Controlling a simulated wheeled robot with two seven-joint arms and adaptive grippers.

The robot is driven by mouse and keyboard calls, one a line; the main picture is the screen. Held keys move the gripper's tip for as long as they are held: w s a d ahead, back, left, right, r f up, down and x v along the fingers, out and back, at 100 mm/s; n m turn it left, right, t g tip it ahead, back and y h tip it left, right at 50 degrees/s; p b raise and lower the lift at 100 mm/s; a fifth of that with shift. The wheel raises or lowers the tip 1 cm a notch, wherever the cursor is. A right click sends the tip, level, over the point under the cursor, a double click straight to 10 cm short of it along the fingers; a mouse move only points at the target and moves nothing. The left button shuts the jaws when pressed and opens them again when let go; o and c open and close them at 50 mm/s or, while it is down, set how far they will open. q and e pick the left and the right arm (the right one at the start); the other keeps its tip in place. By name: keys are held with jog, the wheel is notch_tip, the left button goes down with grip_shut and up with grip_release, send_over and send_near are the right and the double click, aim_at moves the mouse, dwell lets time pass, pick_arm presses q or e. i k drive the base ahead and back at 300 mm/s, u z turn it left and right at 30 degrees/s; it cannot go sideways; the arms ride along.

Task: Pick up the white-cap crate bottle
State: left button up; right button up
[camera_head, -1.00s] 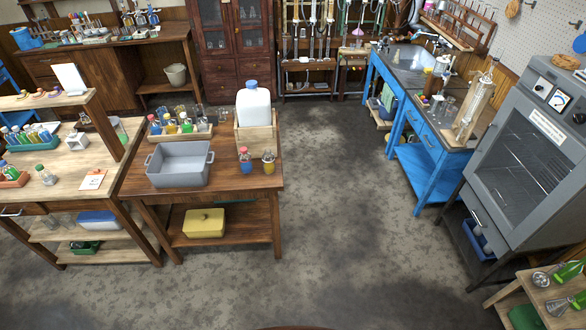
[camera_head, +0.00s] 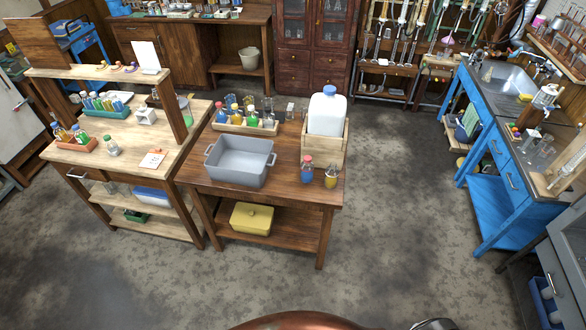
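A wooden crate (camera_head: 240,128) stands at the back left of the brown wooden table. It holds several small bottles (camera_head: 236,113) with coloured contents, among them blue, yellow and green. The caps are too small to tell surely which one is white. A large white jug with a blue cap (camera_head: 327,113) stands in a separate wooden box (camera_head: 322,148) to the right. Neither of my grippers can be made out. A small dark grey piece, likely of my arm, shows at the bottom edge, far from the table.
A grey tub (camera_head: 239,178) stands in front of the crate. A red-cap bottle (camera_head: 307,170) and a small yellow-filled vessel (camera_head: 331,177) are near the table's front right. A light wood bench (camera_head: 85,165) adjoins on the left. Floor (camera_head: 400,220) is clear ahead and right.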

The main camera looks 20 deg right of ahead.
aim_at(332, 172)
jog(key=u, duration=0.2)
jog(key=i, duration=0.7)
jog(key=z, duration=0.7)
jog(key=i, duration=0.55)
jog(key=z, duration=0.65)
